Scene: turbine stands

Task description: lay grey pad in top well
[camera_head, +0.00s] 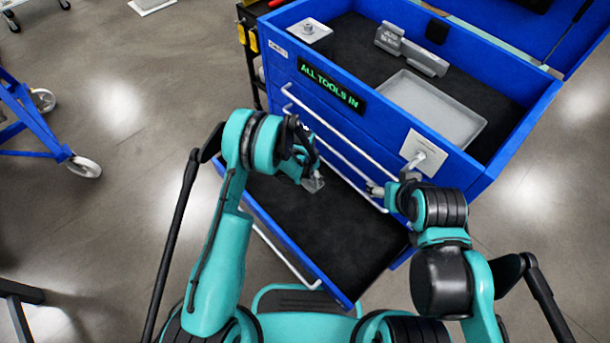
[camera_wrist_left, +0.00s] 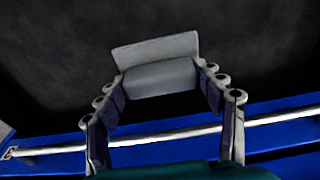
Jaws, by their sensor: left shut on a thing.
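A small grey pad or block (camera_wrist_left: 158,78) with a flat plate along its far side sits between the fingertips of my left gripper (camera_wrist_left: 160,88). The gripper is shut on it. In the head view my left gripper (camera_head: 308,172) and the grey pad (camera_head: 315,184) are over the open lower drawer (camera_head: 335,240) with its dark lining. The top well (camera_head: 345,40) of the blue chest is open, dark-lined and above the drawer. My right gripper (camera_head: 380,190) is beside the chest's front, by the handle rails; its fingers are too small to read.
Handle rails (camera_head: 330,152) cross the chest front. A blue trolley (camera_head: 35,115) stands at the left.

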